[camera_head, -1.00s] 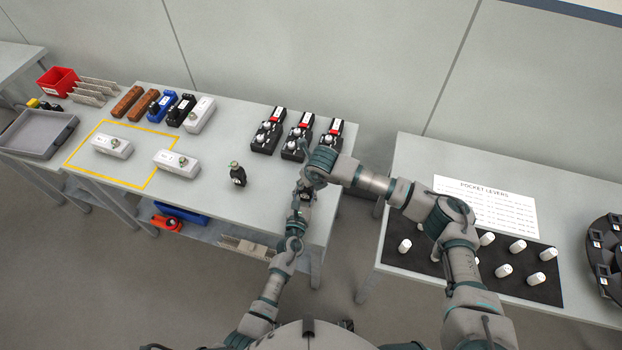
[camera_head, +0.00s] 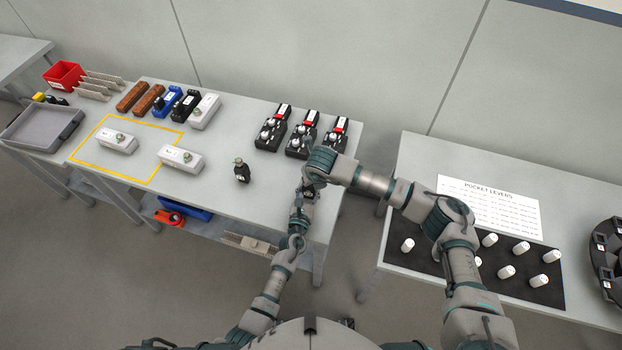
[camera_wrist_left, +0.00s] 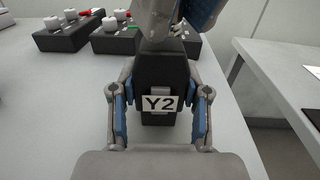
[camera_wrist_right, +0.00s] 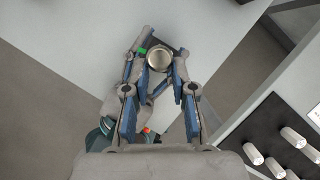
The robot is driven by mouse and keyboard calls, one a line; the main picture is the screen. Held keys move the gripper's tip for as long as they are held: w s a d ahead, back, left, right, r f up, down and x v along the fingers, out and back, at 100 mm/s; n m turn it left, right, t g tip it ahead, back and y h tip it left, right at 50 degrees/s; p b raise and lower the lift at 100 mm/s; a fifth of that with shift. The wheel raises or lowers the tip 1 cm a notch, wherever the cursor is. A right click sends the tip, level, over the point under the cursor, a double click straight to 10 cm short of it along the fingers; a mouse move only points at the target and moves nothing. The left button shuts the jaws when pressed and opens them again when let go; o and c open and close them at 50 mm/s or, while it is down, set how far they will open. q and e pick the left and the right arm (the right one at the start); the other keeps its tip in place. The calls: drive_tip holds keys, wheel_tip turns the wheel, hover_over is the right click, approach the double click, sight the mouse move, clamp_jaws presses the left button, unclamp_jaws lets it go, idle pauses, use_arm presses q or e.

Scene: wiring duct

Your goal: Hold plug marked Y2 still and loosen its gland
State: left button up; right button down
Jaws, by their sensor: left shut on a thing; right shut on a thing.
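The black plug marked Y2 (camera_wrist_left: 160,82) stands in the middle of the left wrist view, its white label facing the camera. My left gripper (camera_wrist_left: 160,112) is shut on the plug's body from both sides. My right gripper (camera_wrist_right: 158,75) is shut at the top of the plug, on its gland (camera_wrist_right: 159,58), whose round metallic end shows between the fingertips. In the head view, my left gripper (camera_head: 308,190) and my right gripper (camera_head: 314,178) meet near the table's right end; my arms hide the plug there.
Another black plug (camera_head: 242,171) stands on the table to the left. Several black connector units (camera_head: 301,140) sit behind my grippers. White boxes (camera_head: 182,158) stand near the yellow outline. A gap separates this table from the right table with its black mat (camera_head: 522,285).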

drive_tip(key=shift+d+n, duration=0.25)
drive_tip(key=shift+n, duration=0.25)
drive_tip(key=c, duration=1)
unclamp_jaws()
drive_tip(key=shift+y, duration=0.3)
drive_tip(key=shift+c, duration=0.2)
drive_tip(key=m, duration=0.1)
drive_tip(key=m+h, duration=0.1)
drive_tip(key=shift+a+m, duration=0.35)
drive_tip(key=shift+m, duration=0.05)
drive_tip(key=o, duration=0.6)
drive_tip(key=shift+c, duration=0.2)
drive_tip(key=a+v, duration=0.1)
drive_tip(key=v, duration=1)
drive_tip(key=shift+s+d+r, duration=0.25)
drive_tip(key=shift+d+r, duration=0.15)
drive_tip(key=shift+d, duration=0.1)
